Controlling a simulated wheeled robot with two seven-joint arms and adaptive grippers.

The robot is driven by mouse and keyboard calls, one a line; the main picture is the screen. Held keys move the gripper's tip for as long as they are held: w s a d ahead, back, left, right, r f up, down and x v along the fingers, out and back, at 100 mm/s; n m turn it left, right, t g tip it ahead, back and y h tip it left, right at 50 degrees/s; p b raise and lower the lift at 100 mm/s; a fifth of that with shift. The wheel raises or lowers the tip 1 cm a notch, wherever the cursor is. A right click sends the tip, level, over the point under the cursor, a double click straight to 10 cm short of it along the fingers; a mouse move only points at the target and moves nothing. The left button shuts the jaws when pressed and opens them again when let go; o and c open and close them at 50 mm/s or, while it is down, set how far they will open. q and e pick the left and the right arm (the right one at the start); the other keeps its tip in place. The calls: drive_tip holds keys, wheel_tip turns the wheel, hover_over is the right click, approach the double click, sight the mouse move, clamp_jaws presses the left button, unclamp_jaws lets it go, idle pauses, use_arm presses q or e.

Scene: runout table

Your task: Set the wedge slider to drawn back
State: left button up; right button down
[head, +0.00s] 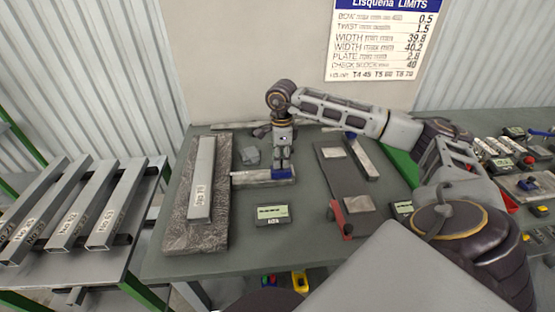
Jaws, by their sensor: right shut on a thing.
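The wedge slider (282,174) shows as a small blue block on a low grey metal rail (250,177) near the back middle of the table. My right gripper (282,166) points straight down over the rail's right part and is shut on the blue block. The gripper's fingers hide the block's top, so I cannot read the slider's exact setting. My left gripper is out of view.
The table (330,255) holds a labelled square tube (202,180) on a dark slab (190,236) at left. A small display (272,214) stands in front of the rail. A dark plate (345,172) and a red-ended tool (341,216) lie at right. The front is clear.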

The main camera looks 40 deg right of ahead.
drive_tip(key=shift+d, duration=0.2)
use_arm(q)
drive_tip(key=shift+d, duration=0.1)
use_arm(e)
drive_tip(key=c, duration=1.2)
unclamp_jaws()
drive_tip(key=shift+s+d, duration=0.1)
drive_tip(key=shift+s, duration=0.1)
drive_tip(key=shift+o, duration=0.2)
drive_tip(key=shift+w+r, duration=0.1)
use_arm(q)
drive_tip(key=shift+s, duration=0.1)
use_arm(e)
wheel_tip(320, 180, up, 12)
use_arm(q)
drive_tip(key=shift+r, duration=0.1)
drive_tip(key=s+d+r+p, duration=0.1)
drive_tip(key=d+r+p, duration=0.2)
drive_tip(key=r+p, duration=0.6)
use_arm(e)
wheel_tip(320, 180, up, 9)
